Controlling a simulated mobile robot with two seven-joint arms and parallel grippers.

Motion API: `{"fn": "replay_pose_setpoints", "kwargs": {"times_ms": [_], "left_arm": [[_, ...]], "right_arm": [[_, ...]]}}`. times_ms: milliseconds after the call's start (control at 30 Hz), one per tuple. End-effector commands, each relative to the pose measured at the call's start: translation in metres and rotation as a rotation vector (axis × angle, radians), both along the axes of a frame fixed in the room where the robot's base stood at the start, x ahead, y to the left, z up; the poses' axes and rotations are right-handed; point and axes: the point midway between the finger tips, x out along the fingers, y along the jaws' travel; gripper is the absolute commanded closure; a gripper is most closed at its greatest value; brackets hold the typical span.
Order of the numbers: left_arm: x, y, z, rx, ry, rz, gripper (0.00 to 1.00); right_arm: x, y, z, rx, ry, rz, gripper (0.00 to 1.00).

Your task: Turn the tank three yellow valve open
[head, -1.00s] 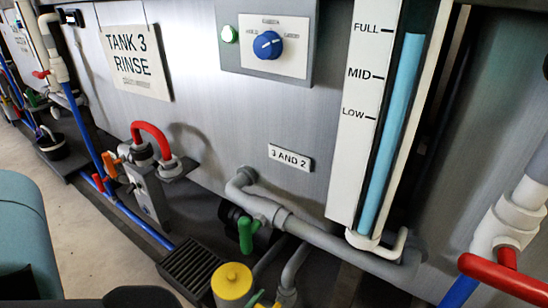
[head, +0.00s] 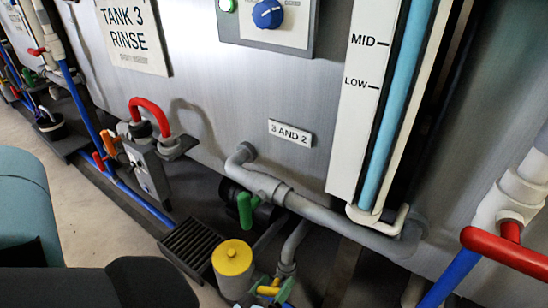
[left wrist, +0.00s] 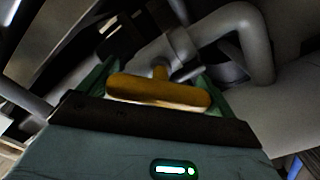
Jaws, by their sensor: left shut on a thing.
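The yellow valve handle (head: 267,290) shows at the bottom edge of the head view, right of a yellow-capped cylinder, partly hidden by my gripper. In the left wrist view the yellow handle (left wrist: 158,92) is a wide bar on a short stem in front of grey pipe. My left gripper (head: 274,286) reaches in from the bottom, its green fingers at the handle. In the left wrist view the fingers of my left gripper (left wrist: 155,85) stand on both sides of the handle, shut on it. My right gripper is not in view.
A red handle (head: 505,252) stands at right. A dark floor grate (head: 192,245) lies left of the cylinder. The "3 AND 2" label (head: 290,133) is on the tank wall.

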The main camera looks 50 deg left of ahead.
Motion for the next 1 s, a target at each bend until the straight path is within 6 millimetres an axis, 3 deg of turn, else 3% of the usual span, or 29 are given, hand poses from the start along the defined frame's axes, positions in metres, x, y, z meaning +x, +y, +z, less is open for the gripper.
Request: {"fn": "replay_pose_setpoints", "kwargs": {"times_ms": [600,1000], "left_arm": [[-0.001,0.0,-0.003,-0.552,-0.13,0.001,0.32],[-0.001,0.0,-0.003,-0.763,-0.181,0.001,0.32]], "right_arm": [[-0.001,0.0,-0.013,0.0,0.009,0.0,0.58],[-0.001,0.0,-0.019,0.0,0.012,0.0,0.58]]}}
